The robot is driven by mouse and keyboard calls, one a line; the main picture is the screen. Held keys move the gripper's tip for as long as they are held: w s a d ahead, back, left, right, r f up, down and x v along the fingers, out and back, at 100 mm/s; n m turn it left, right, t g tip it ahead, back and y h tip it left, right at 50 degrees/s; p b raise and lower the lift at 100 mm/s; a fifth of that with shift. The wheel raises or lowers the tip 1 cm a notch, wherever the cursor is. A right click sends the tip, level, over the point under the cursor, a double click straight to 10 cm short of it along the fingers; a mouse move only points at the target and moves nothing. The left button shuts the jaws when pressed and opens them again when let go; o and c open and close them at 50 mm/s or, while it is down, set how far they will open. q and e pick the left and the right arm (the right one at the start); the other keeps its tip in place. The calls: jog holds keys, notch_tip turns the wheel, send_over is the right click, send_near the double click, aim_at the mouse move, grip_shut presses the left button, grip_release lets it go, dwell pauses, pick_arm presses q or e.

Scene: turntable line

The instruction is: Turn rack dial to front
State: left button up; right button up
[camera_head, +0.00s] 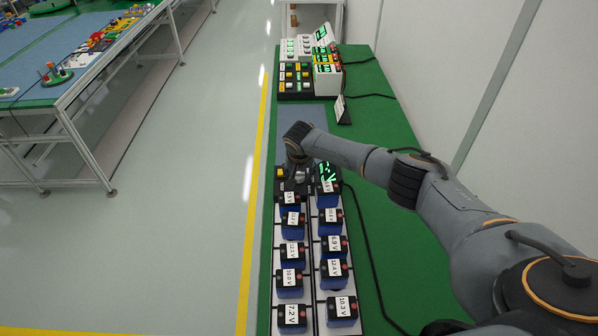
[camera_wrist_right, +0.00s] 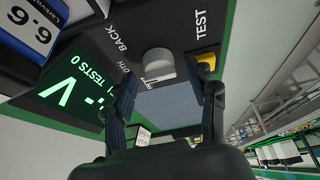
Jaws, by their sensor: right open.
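The rack dial is a pale grey knob (camera_wrist_right: 158,64) on a black panel in the right wrist view. The words BACK and TEST and a partly covered word ending in "TH" are printed near it. My right gripper (camera_wrist_right: 172,84) is open, its two fingers on either side of the space in front of the knob; contact cannot be told. In the head view my right gripper (camera_head: 299,172) is over the panel at the rack's far end, and the dial is hard to make out. My left gripper is not in view.
A green-lit display (camera_wrist_right: 70,88) is beside the dial, and a yellow button (camera_wrist_right: 207,61) is on its other side. Blue batteries with voltage labels (camera_head: 291,284) stand in two columns on the rack. Button boxes (camera_head: 296,78) are farther along the green table (camera_head: 388,133). A black cable (camera_head: 368,240) runs alongside.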

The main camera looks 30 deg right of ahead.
jog(key=shift+c, duration=1.3)
jog(key=c, duration=0.9)
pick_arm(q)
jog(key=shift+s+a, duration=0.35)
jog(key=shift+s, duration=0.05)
